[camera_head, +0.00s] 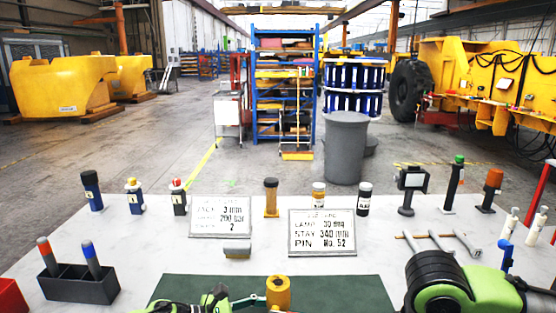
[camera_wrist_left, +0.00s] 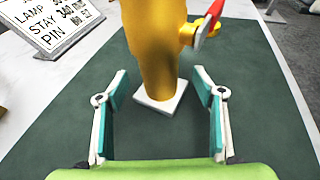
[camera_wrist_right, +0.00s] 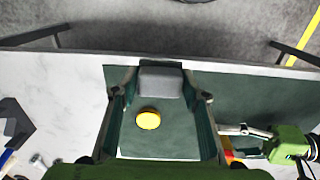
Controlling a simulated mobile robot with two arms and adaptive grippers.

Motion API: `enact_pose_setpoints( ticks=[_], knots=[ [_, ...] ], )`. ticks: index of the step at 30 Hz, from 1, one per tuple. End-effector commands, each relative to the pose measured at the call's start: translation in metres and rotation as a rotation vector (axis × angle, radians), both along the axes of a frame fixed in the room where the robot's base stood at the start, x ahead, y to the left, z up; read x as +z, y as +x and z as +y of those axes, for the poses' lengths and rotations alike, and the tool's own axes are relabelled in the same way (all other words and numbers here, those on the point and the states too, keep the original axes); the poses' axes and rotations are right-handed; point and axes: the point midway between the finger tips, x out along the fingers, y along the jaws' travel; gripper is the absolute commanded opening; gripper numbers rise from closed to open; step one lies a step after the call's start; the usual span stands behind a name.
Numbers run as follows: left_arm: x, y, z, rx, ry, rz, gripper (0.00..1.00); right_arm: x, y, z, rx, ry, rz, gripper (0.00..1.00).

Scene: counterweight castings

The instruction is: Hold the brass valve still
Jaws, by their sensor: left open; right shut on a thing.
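The brass valve (camera_head: 278,292) stands at the bottom of the head view on the green mat (camera_head: 345,291). In the left wrist view the valve (camera_wrist_left: 155,50) is upright on a pale square base, with a red lever at its side. My left gripper (camera_wrist_left: 160,105) is open, its fingers spread on either side of the base, apart from the valve. My right gripper (camera_wrist_right: 160,84) is shut on a grey block (camera_wrist_right: 160,82). A round yellow thing (camera_wrist_right: 148,119) shows between its fingers; I cannot tell whether it is the valve.
Two sign plates (camera_head: 220,217) (camera_head: 322,232) stand behind the mat. A dark holder (camera_head: 78,284) is at left, several bottles and stands line the back, and metal pins (camera_head: 440,243) lie at right. The table's near edge shows in the right wrist view.

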Motion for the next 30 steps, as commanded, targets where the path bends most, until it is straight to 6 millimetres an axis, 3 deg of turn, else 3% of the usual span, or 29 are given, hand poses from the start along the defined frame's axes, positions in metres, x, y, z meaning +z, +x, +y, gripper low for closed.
enact_pose_setpoints(
  ticks=[10, 16, 18, 19, 20, 30],
  knots=[
    [-0.0001, 0.0008, -0.0026, 0.000, 0.000, -0.001, 0.60, -0.0006, 0.0001, 0.0000, 0.000, 0.000, 0.000, 0.24],
    [-0.0002, 0.0007, -0.0023, 0.000, 0.000, -0.001, 0.10, -0.0006, 0.0001, 0.0000, 0.000, 0.000, 0.000, 0.24],
    [-0.0003, 0.0007, -0.0023, 0.000, 0.000, -0.001, 0.10, -0.0006, 0.0001, 0.0000, 0.000, 0.000, 0.000, 0.24],
    [-0.0003, 0.0007, -0.0023, 0.000, 0.000, -0.001, 0.36, -0.0006, 0.0001, 0.0000, 0.000, 0.000, 0.000, 0.24],
    [-0.0003, 0.0007, -0.0023, 0.000, 0.000, -0.001, 0.43, -0.0006, 0.0001, 0.0000, 0.000, 0.000, 0.000, 0.24],
    [-0.0004, 0.0006, -0.0022, 0.000, 0.000, -0.001, 0.46, -0.0006, 0.0001, 0.0000, 0.000, 0.000, 0.000, 0.24]
  ],
)
